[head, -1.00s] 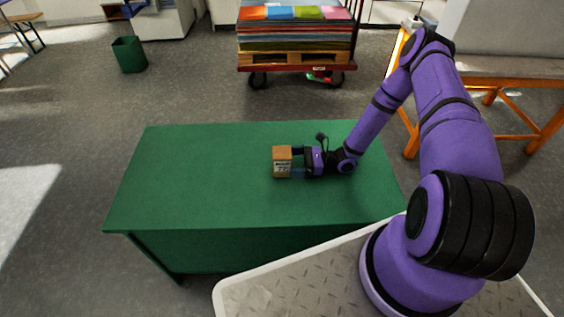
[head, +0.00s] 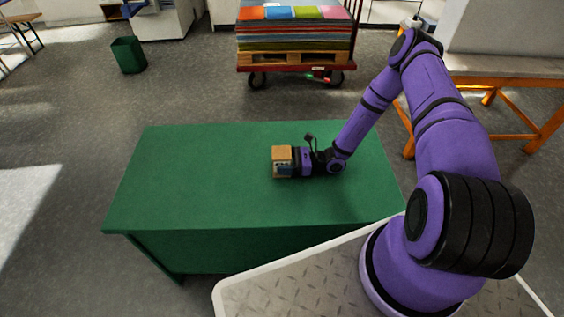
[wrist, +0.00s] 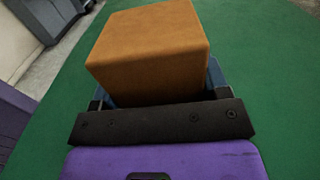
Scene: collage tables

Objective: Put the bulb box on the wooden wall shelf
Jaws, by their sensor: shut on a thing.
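In the wrist view the box (wrist: 150,48) shows a plain brown top, standing between the fingers of my gripper (wrist: 160,90). I cannot tell whether the box touches the table. No wooden wall shelf shows in these views.
A red cart (head: 297,67) with a pallet and coloured stacks stands behind the table. A green bin (head: 128,54) stands at the back left. An orange-legged bench (head: 500,66) is at the right. The rest of the green tabletop is clear.

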